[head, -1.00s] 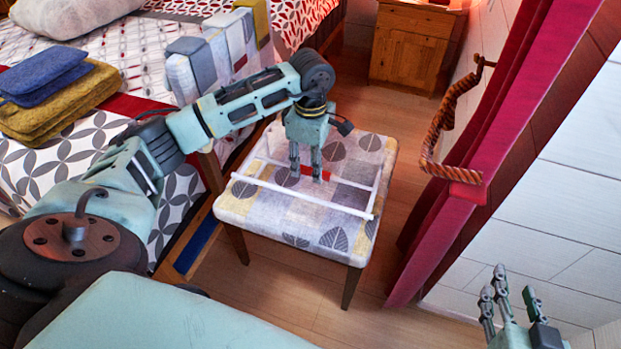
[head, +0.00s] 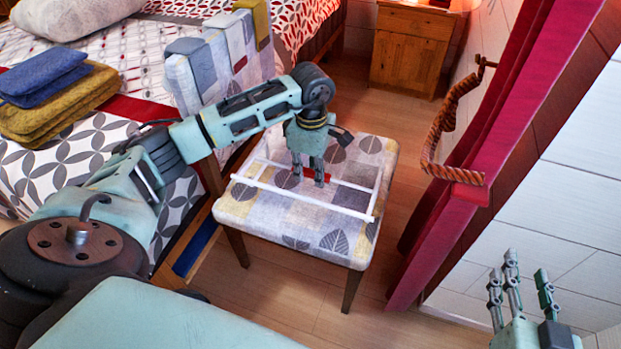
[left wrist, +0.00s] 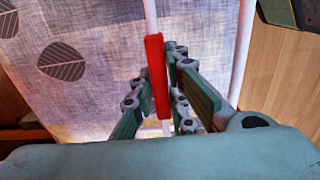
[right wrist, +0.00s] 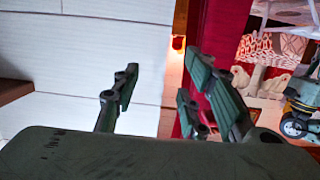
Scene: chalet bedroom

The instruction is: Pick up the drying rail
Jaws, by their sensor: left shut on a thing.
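The drying rail (head: 300,198) is a white rectangular frame with a red grip on its far bar. It lies flat on, or just over, the patterned seat of a chair (head: 290,236). My left gripper (head: 308,181) points down from above and is shut on the red grip. In the left wrist view the red grip (left wrist: 157,75) sits between the fingers, which partly hide it. My right gripper (head: 520,284) is open and empty at the lower right, far from the rail. In the right wrist view its fingers (right wrist: 160,85) are spread with nothing between them.
The bed (head: 80,165) with folded blue and mustard towels (head: 50,90) is at left. A red curtain (head: 450,225) and rope tieback (head: 440,130) stand at right. Bare floor surrounds the chair's right and front.

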